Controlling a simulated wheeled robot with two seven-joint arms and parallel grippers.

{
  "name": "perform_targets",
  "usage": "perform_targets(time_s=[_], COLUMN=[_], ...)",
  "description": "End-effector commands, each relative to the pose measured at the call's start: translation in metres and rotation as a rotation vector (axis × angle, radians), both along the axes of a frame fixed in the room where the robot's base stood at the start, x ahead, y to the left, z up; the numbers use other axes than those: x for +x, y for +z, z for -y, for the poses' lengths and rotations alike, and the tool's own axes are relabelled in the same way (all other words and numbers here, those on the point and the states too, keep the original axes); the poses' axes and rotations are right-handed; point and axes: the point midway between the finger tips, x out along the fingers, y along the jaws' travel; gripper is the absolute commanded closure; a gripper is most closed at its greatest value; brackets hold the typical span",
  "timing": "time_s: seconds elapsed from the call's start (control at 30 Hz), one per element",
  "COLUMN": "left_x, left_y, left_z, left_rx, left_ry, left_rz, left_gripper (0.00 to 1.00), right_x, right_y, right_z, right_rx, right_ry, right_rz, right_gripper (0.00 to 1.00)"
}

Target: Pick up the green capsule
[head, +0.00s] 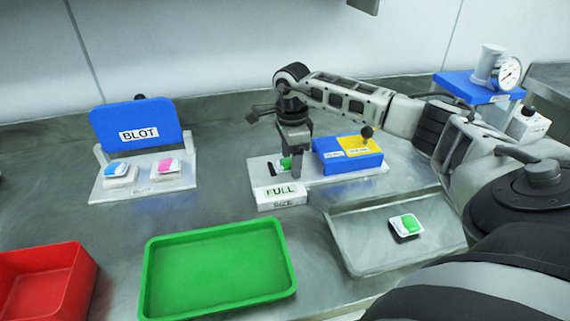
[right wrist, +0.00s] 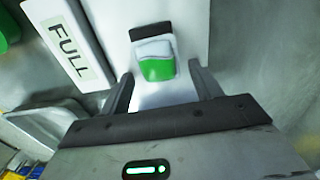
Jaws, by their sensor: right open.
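The right gripper is open, pointing down and empty. A second green and white capsule (head: 409,225) lies in the grey metal tray (head: 370,255). My left gripper is not in view.
A green tray (head: 158,300), a red bin (head: 45,262) and the BLOT stand (head: 138,118) are to the left, with bare counter between.

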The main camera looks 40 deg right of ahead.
Motion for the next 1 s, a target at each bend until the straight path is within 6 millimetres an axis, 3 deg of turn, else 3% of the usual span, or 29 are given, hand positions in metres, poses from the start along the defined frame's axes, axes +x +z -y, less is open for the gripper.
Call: perform_targets(time_s=[0.1,0.27,0.67,0.9,1.0], left_x=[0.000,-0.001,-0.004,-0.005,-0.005], left_y=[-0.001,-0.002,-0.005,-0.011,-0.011], left_z=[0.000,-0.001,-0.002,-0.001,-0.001], left_rx=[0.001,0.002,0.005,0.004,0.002], left_ry=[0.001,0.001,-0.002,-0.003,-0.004], left_rz=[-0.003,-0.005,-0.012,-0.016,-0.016], left_gripper=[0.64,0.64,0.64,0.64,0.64], right_x=[0.000,0.000,0.000,0.001,-0.011], right_y=[0.000,0.000,0.004,0.030,0.049], right_z=[0.000,0.000,0.000,0.000,-0.009], right_rx=[0.000,0.000,0.000,0.000,-0.002], right_ry=[0.000,0.000,0.000,0.000,0.004], right_rz=[0.000,0.000,0.001,0.005,0.004], right_gripper=[0.39,0.84,0.84,0.84,0.84])
